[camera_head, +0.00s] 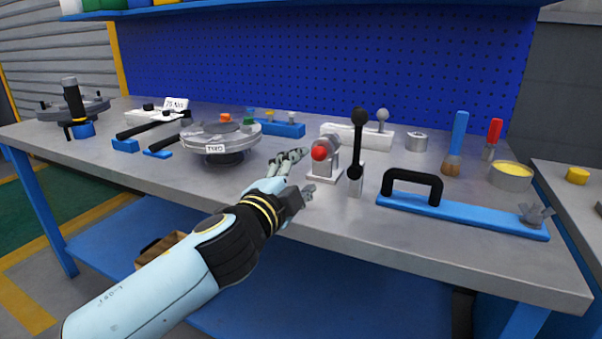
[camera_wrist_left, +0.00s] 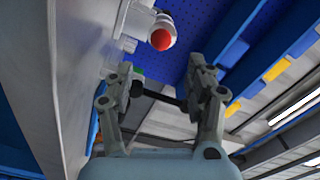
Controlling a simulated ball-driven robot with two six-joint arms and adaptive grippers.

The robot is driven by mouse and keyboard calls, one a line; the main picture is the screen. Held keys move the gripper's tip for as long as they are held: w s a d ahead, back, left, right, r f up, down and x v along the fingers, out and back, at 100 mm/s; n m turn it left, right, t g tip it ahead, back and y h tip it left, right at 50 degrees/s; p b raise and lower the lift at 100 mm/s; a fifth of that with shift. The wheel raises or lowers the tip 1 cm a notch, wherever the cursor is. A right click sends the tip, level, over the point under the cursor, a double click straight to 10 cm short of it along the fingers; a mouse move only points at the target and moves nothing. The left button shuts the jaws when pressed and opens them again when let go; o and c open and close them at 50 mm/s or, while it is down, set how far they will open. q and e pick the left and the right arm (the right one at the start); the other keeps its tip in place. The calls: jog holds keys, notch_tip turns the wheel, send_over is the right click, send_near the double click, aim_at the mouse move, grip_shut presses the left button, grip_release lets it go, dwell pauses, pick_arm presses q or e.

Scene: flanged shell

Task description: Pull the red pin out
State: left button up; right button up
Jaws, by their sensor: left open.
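The red pin shows as a round red head (camera_head: 320,152) on a small grey fixture with a light base (camera_head: 325,176), near the front edge of the workbench. In the left wrist view the red head (camera_wrist_left: 161,40) faces the camera at the end of a pale cylinder. My left gripper (camera_head: 300,170) is open and empty, just left of and in front of the fixture. In the left wrist view its two fingers (camera_wrist_left: 178,85) are spread apart, with the red head beyond their tips, apart from them. The pin's shaft is hidden. My right gripper is in neither view.
A black-knobbed lever (camera_head: 358,135) stands close to the right of the fixture. A blue plate with a black handle (camera_head: 470,214) lies further right. A round flanged shell (camera_head: 222,137) sits to the left. The front strip of the bench (camera_head: 350,227) is clear.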

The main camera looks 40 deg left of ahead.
aim_at(318, 156)
pick_arm(q)
jog(key=x, duration=0.5)
jog(key=shift+w+r, duration=0.1)
jog(key=shift+r, duration=0.05)
jog(key=x, duration=0.3)
jog(key=shift+w+p, duration=0.15)
jog(key=shift+p, duration=0.15)
jog(key=shift+w+a, duration=0.1)
jog(key=shift+w, duration=0.3)
jog(key=shift+c, duration=1.2)
grip_shut()
jog(key=shift+v, duration=2.7)
jog(key=shift+b+v, duration=0.35)
jog(key=shift+v, duration=1.05)
jog(key=shift+s, duration=1)
jog(key=shift+s+d, duration=0.1)
jog(key=shift+d, duration=0.15)
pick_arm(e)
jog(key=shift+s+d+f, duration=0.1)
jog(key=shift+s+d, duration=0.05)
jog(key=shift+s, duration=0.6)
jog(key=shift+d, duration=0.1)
